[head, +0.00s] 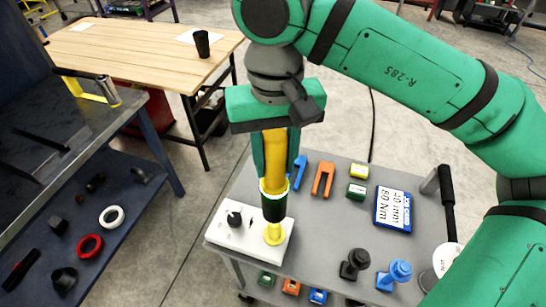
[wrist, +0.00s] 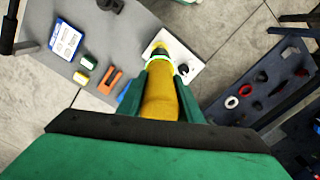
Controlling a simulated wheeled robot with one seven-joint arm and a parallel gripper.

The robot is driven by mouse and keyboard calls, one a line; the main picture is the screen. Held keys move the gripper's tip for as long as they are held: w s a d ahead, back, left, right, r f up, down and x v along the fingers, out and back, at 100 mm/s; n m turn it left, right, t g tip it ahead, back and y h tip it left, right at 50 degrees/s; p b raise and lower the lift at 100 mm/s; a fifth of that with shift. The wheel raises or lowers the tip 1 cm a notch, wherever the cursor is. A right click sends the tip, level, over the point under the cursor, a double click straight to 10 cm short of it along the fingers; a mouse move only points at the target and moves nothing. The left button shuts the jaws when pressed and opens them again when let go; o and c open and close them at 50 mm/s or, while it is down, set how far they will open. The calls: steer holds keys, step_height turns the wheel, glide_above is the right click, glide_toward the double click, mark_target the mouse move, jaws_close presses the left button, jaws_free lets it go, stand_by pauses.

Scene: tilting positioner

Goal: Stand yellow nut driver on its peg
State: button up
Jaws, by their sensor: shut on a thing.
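The yellow nut driver (head: 275,165) hangs upright, with a black lower end below a pale green ring. My gripper (head: 275,150) is shut on its yellow handle from above. The handle also shows between the fingers in the wrist view (wrist: 162,98). A white plate (head: 255,252) on the grey cart carries a yellow round peg base (head: 274,235) and a black knob-like piece (head: 234,218). The driver's black end appears directly over the yellow base and hides its upper part. I cannot tell whether they touch.
The grey cart top (head: 325,240) also holds orange (head: 323,178) and blue (head: 299,172) forked pieces, small yellow and green blocks, a blue-framed label card (head: 393,208), and black and blue knobs (head: 394,275). A dark workbench (head: 60,125) stands left.

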steer(key=shift+w+f, duration=0.15)
steer(key=shift+f, duration=0.3)
steer(key=shift+s+d+f, duration=0.2)
steer(key=shift+f, duration=0.35)
steer(key=shift+s+a+f, duration=0.1)
steer(key=shift+a+f, duration=0.2)
steer(key=shift+f, duration=0.45)
steer(key=shift+d+f, duration=0.1)
steer(key=shift+f, duration=0.1)
steer(key=shift+w, duration=0.2)
